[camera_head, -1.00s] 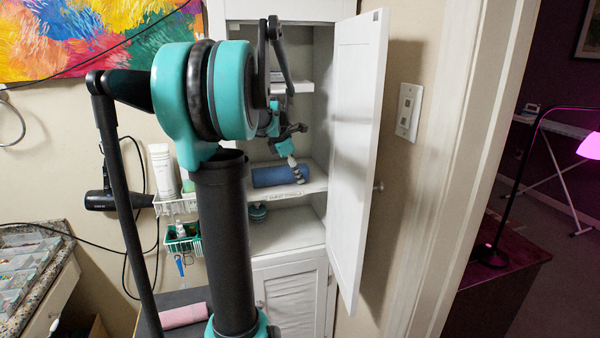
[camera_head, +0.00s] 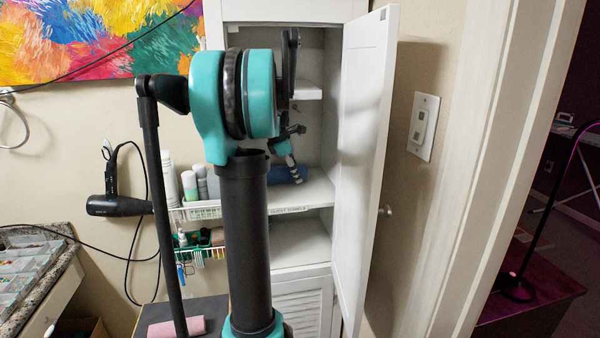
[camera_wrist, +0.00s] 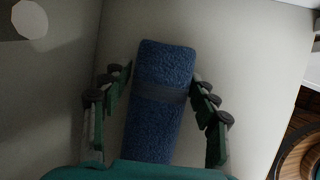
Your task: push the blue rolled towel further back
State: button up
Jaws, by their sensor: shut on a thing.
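The blue rolled towel (camera_wrist: 161,95) lies on a white cabinet shelf (camera_head: 308,195). In the head view the towel (camera_head: 279,176) sits back from the shelf's front edge, its left part hidden behind my arm. My gripper (camera_wrist: 164,80) has a finger along each side of the towel and is shut on it. The towel's far end reaches beyond the fingertips, and a darker band crosses it. In the head view my gripper (camera_head: 293,168) reaches down over the towel from the front.
The cabinet door (camera_head: 362,170) stands open on the right. An upper shelf (camera_head: 308,93) is above. A wire basket with bottles (camera_head: 189,186) hangs left of the cabinet. A pink towel (camera_head: 176,328) lies low in front. The shelf below (camera_head: 300,242) is largely clear.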

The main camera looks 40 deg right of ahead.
jog(key=shift+w+d, duration=0.15)
jog(key=shift+w, duration=0.25)
jog(key=o, duration=1.3)
